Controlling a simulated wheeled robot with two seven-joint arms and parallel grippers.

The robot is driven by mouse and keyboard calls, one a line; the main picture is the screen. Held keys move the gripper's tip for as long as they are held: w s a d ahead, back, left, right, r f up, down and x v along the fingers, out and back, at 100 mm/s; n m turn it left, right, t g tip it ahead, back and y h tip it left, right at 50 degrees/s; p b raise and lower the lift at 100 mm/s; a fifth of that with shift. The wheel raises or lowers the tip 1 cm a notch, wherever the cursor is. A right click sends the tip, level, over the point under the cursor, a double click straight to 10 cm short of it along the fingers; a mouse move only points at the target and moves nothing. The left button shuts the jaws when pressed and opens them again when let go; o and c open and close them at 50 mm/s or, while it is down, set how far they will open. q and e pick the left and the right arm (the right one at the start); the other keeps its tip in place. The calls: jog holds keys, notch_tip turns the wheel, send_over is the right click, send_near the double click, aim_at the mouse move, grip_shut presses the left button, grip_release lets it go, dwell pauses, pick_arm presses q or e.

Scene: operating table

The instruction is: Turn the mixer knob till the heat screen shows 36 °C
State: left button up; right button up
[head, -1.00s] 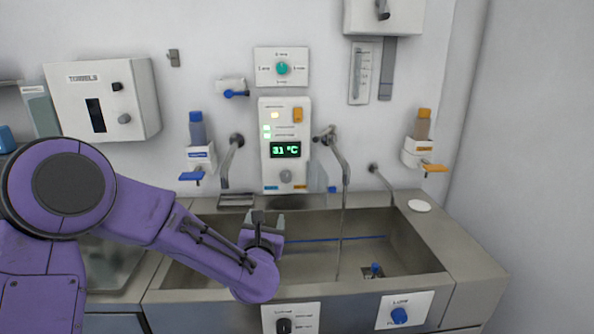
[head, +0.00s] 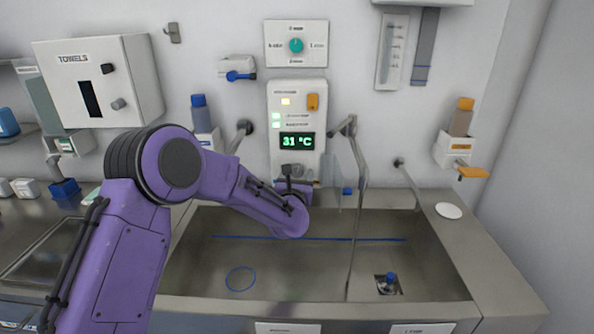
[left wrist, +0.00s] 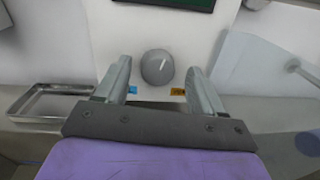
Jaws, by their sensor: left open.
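The heat screen (head: 297,141) on the white wall panel (head: 298,98) reads 31 °C in green. The grey mixer knob (left wrist: 158,67) is below it, with a white pointer line tilted up and to the right. In the head view the knob is largely hidden by my gripper. My left gripper (left wrist: 160,75) is open in front of the panel, its two fingers on either side of the knob in the picture. I see wall between fingers and knob and cannot tell the depth left. The left gripper also shows in the head view (head: 295,182). My right gripper is not in view.
A steel sink (head: 440,285) lies below the panel. A thin spout (head: 360,180) hangs just right of the panel. A teal dial (head: 296,45) is above it. A towel box (head: 140,75) and a soap dispenser (head: 453,150) are on the wall.

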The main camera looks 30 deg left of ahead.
pick_arm(q)
jog(key=shift+w+a+r, duration=0.1)
jog(key=shift+w+a, duration=0.15)
jog(key=shift+w, duration=0.05)
jog(key=shift+s, duration=0.1)
jog(key=c, duration=1.1)
jog(key=shift+o, duration=0.2)
